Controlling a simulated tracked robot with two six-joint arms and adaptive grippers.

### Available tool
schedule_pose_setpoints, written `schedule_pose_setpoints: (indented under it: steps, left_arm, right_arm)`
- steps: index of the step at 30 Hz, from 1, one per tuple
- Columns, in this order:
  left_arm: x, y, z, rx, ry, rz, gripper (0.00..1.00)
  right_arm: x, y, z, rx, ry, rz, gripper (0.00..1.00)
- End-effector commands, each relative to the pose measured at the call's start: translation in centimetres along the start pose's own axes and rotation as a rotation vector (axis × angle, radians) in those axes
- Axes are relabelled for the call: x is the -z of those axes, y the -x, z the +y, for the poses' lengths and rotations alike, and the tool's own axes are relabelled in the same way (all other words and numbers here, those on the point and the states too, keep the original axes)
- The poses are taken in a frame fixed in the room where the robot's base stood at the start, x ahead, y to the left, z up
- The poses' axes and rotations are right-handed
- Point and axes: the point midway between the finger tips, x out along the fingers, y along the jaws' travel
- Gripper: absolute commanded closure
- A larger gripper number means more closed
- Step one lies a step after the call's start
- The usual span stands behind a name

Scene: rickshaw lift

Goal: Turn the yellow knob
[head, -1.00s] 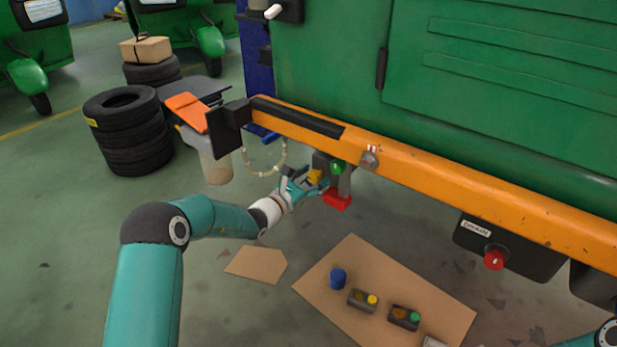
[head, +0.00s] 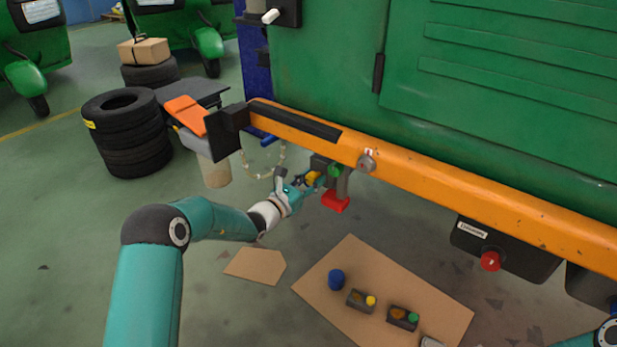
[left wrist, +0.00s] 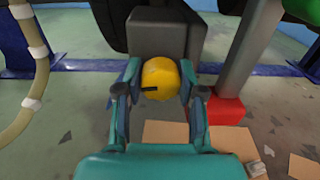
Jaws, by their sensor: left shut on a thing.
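The yellow knob (head: 313,178) is on the side of a dark grey block (left wrist: 166,32) under the orange beam. In the left wrist view the knob (left wrist: 160,78) is round, with a short, nearly level black mark at its left. My left gripper (head: 309,181) is shut on the knob, with one finger on each side in the left wrist view (left wrist: 160,84). The knob's rear is hidden. My right gripper is not in view; only a bit of its arm shows at the bottom right.
The orange beam (head: 440,189) runs under the green vehicle body (head: 330,60). A green ball-ended lever (head: 335,171) and a red block (head: 335,201) are close right of the knob. A pale hose (left wrist: 25,70) hangs left. Cardboard (head: 355,265) with small parts lies below.

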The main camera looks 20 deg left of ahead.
Motion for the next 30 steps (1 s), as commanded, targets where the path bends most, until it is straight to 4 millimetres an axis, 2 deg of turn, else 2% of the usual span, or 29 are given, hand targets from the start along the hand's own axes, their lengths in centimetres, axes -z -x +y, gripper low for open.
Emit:
schedule_pose_setpoints:
  steps: [1, 30]
  left_arm:
    - [-0.3, 0.1, 0.5, -0.011, 0.035, -0.004, 0.96]
    - [-0.4, -0.1, 0.7, -0.011, 0.939, -0.036, 0.96]
  right_arm:
    - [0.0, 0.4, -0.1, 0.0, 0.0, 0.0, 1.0]
    - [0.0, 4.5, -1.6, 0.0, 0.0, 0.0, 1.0]
